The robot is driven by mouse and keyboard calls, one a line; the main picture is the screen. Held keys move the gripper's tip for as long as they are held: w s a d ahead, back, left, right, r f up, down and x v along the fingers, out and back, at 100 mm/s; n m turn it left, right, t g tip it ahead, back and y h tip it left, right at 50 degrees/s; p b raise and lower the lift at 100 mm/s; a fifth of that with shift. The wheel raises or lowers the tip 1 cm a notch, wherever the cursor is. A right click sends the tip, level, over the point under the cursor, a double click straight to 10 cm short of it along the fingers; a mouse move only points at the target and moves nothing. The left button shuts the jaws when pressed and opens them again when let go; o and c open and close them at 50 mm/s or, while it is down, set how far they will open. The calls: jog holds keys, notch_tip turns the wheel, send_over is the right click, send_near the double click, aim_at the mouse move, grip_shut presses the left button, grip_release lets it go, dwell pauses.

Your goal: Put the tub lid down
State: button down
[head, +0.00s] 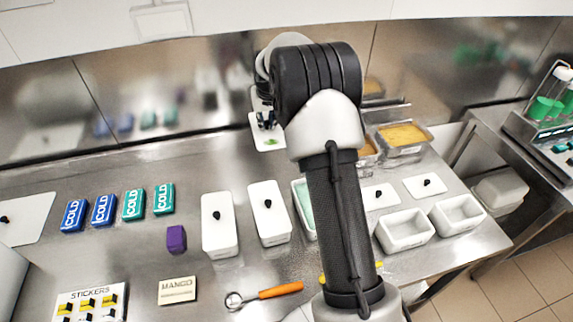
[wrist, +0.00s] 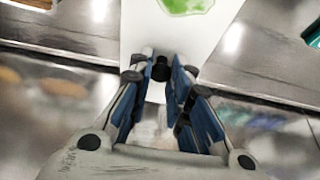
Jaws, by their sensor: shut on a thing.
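My gripper (head: 267,121) is at the back of the steel counter, shut on the black knob (wrist: 160,69) of a white tub lid. The lid (wrist: 135,38) extends away from the fingers in the wrist view and bears a green patch (wrist: 186,5). In the head view the lid (head: 262,134) shows under the gripper, partly hidden by my arm. I cannot tell whether it touches the counter. An open white tub with pale green contents (head: 305,205) stands in front, partly behind my arm.
Two lidded white tubs (head: 219,240) (head: 270,225) stand left of the open tub. Two loose lids (head: 379,203) (head: 425,192) and two empty white tubs (head: 405,242) (head: 458,226) are at right. Blue and green cold packs (head: 103,210) are at left. The counter between packs and back wall is clear.

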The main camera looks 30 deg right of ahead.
notch_tip(320, 180, down, 20)
jog(key=b, duration=0.4)
jog(key=shift+a+r, duration=0.15)
jog(key=shift+r, duration=0.1)
jog(key=c, duration=1.9)
grip_release()
jog(key=shift+f, duration=0.25)
jog(key=shift+c, duration=0.2)
jog(key=o, duration=0.5)
jog(key=shift+c, duration=0.2)
jog(key=shift+r, duration=0.1)
